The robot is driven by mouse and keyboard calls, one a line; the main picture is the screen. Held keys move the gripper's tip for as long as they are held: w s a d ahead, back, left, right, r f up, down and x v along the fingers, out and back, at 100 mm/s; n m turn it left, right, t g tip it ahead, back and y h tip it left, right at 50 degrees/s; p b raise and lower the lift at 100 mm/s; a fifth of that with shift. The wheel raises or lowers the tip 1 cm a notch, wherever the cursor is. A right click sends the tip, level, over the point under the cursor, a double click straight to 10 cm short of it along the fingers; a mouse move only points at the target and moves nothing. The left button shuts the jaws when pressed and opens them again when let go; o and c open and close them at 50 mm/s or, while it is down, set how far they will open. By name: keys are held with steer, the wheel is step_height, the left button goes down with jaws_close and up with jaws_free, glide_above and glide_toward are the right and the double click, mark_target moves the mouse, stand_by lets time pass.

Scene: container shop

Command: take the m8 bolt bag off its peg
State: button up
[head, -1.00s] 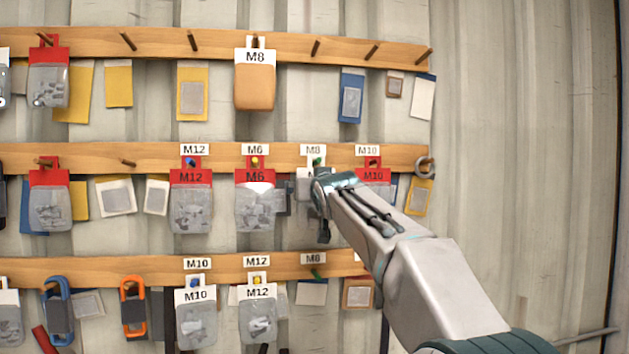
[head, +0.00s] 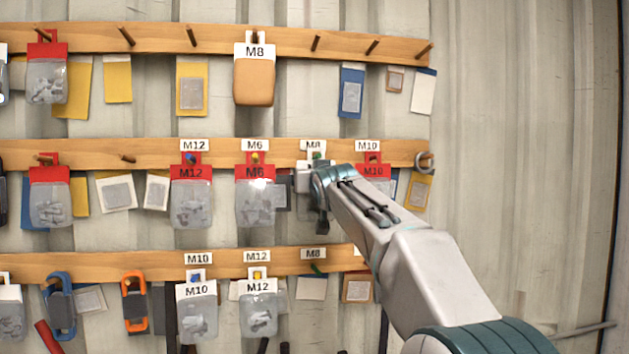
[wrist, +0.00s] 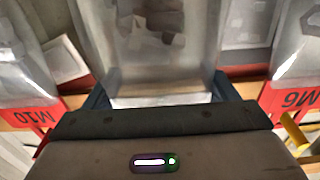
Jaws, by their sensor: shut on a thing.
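In the head view my gripper (head: 318,187) is at the middle rail, under the M8 label (head: 313,145) and its green-tipped peg (head: 316,155). The M8 bolt bag has a pale card (head: 304,171) that shows beside and above my gripper; the rest is hidden there. In the wrist view the clear bag (wrist: 158,45) with grey contents lies between my two fingers (wrist: 160,95), which are shut on its card end. The peg tip still shows at the card's top; I cannot tell whether the card is still around the peg.
A red-topped M6 bag (head: 255,200) hangs close on the left, and a red-topped M10 bag (head: 374,172) close on the right, partly behind my arm. Another M8 bag (head: 254,82), orange-brown, hangs on the top rail. The wall right of the rails is bare.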

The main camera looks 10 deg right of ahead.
steer(key=shift+s+r+b, duration=0.2)
steer(key=shift+s+b, duration=0.75)
steer(key=shift+s, duration=1.3)
steer(key=shift+s, duration=0.1)
steer(key=shift+s+b, duration=1.7)
steer(key=shift+s, duration=0.7)
